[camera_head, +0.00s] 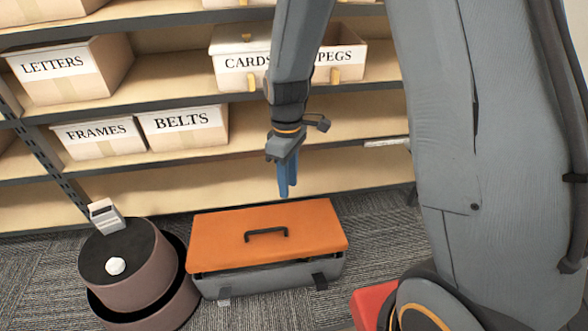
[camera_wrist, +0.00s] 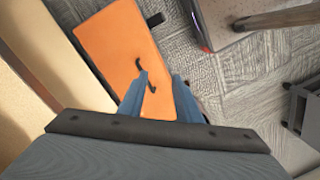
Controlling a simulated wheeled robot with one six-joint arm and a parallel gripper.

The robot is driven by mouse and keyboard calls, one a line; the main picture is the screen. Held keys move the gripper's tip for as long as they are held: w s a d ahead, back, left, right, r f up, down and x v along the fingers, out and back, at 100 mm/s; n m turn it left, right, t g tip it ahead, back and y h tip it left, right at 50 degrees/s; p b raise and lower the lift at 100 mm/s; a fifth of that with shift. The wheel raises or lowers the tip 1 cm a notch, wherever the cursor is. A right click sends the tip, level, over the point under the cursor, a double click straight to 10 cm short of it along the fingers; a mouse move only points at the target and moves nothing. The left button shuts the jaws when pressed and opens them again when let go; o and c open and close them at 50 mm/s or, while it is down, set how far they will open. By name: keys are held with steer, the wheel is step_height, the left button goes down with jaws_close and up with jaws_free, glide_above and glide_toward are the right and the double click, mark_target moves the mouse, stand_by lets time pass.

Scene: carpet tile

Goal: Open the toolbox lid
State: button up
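The toolbox has an orange lid (camera_head: 225,228) with a dark handle (camera_head: 266,234) on top and a grey body (camera_head: 270,279) below. It stands on the carpet in front of the shelves. The lid is down, with a thin dark gap along its front edge; dark latches (camera_head: 320,281) show on the front side. My gripper (camera_head: 286,192) is above the back of the lid, pointing down, apart from it. In the wrist view its blue fingers (camera_wrist: 160,92) are spread with nothing between them, and the orange lid (camera_wrist: 112,42) and handle (camera_wrist: 146,75) show beyond them.
A round brown step stool (camera_head: 130,285) stands close to the toolbox's left, with a small grey device (camera_head: 106,215) and a white object (camera_head: 115,266) on it. Shelves with labelled boxes (camera_head: 183,125) rise behind. A red object (camera_head: 370,306) is at the lower right.

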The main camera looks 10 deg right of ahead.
steer(key=shift+m, duration=0.5)
steer(key=shift+s+d+r+p, duration=0.2)
steer(key=shift+s+r+p, duration=0.05)
steer(key=shift+r, duration=0.35)
steer(key=shift+s+d+r+p, duration=0.2)
steer(key=shift+s+r, duration=0.1)
steer(key=shift+r, duration=0.25)
steer(key=shift+s+d+r+p, duration=0.2)
steer(key=shift+s+r+p, duration=0.05)
steer(key=shift+r, duration=0.35)
